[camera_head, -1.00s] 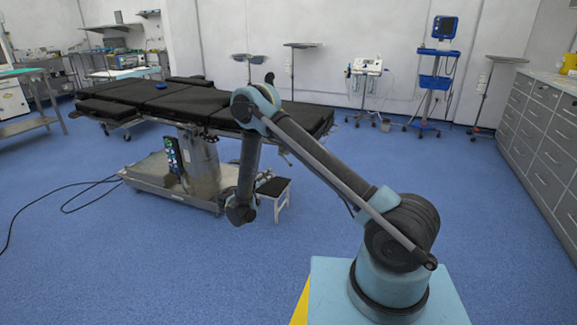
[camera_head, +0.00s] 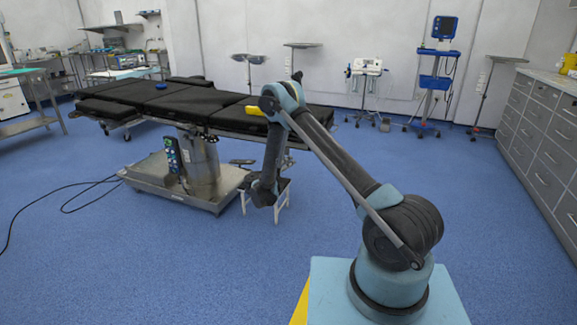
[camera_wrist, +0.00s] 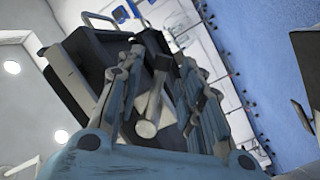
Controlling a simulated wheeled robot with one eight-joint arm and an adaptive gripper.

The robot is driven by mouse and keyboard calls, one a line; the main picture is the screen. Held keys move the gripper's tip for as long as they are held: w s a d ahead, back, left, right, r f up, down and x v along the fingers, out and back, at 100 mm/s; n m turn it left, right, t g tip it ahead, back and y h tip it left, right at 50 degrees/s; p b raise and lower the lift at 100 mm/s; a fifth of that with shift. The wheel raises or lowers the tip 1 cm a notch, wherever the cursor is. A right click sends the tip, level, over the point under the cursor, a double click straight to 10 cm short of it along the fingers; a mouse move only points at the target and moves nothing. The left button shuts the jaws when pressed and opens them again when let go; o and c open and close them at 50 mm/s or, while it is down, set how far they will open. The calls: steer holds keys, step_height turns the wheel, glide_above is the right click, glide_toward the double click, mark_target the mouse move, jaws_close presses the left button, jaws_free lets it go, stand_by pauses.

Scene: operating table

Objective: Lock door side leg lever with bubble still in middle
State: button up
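The operating table (camera_head: 135,95) has black pads and stands left of centre in the head view. A small blue round object (camera_head: 161,86) lies on its top; its bubble cannot be read. My arm reaches toward the table's right end, with my wrist hanging low beside the pedestal. In the wrist view my gripper (camera_wrist: 160,62) is open, its two fingers apart. A pale rod with a round end (camera_wrist: 146,129), which may be the leg lever, shows between the fingers. I cannot tell whether they touch it. The fingertips are not clear in the head view.
A small white-legged stool (camera_head: 283,188) stands right behind my wrist. The table's metal base (camera_head: 205,190) is to its left. A black cable (camera_head: 70,200) lies on the floor at left. Grey drawers (camera_head: 540,130) line the right. The blue floor in front is clear.

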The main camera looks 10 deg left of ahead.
steer(key=shift+w+d, duration=0.35)
steer(key=shift+w, duration=0.2)
